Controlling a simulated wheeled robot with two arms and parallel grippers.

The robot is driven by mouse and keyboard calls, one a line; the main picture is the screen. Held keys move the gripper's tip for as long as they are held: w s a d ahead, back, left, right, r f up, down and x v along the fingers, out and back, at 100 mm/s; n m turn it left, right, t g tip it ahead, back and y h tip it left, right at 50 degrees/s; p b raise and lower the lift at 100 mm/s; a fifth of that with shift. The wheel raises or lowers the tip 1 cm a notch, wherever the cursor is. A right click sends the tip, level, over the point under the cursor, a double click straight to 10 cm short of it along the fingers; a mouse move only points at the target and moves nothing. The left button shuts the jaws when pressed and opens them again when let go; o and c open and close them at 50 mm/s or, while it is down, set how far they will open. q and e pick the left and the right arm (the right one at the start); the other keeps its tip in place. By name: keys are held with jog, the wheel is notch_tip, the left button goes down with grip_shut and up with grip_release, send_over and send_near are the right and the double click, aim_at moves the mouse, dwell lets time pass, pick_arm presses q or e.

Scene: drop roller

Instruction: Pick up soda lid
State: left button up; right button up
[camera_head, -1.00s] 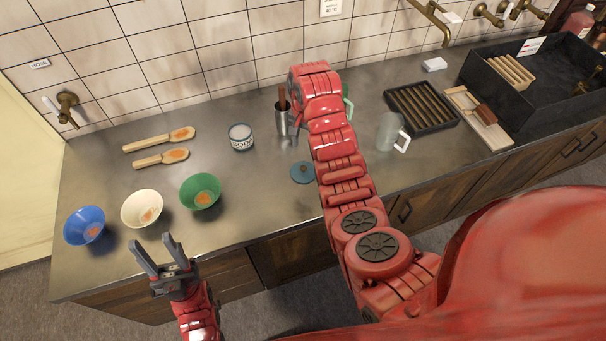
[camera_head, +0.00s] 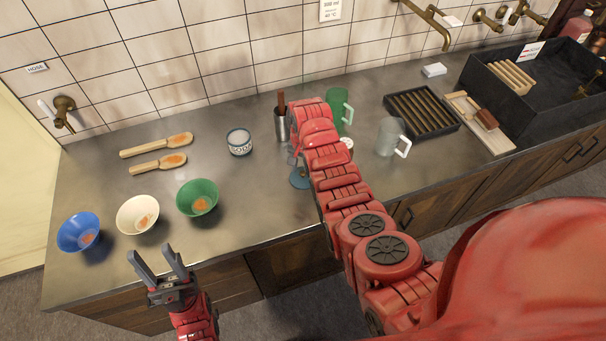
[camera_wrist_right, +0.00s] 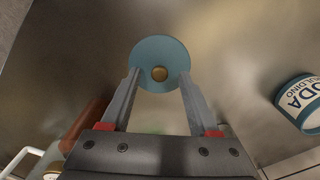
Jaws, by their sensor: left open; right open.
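The soda lid is a flat blue disc with a brass knob. In the head view the lid (camera_head: 299,179) lies on the counter, partly hidden by my right arm. In the right wrist view the lid (camera_wrist_right: 160,50) sits ahead, with the two fingertips of my open right gripper (camera_wrist_right: 159,76) on either side of the knob, over the disc. I cannot tell whether the fingers touch it. The open soda jar (camera_head: 240,142) stands to the left of the lid; it also shows in the right wrist view (camera_wrist_right: 302,102). My left gripper (camera_head: 157,256) is open and empty at the counter's front edge.
Blue (camera_head: 79,232), cream (camera_head: 138,215) and green (camera_head: 197,197) bowls stand at left, with two wooden scoops (camera_head: 158,163) behind. A metal cup (camera_head: 282,124), green mug (camera_head: 338,112), clear mug (camera_head: 389,138) and slatted black tray (camera_head: 422,112) stand behind and right.

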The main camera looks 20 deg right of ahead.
jog(key=shift+f, duration=0.55)
grip_shut()
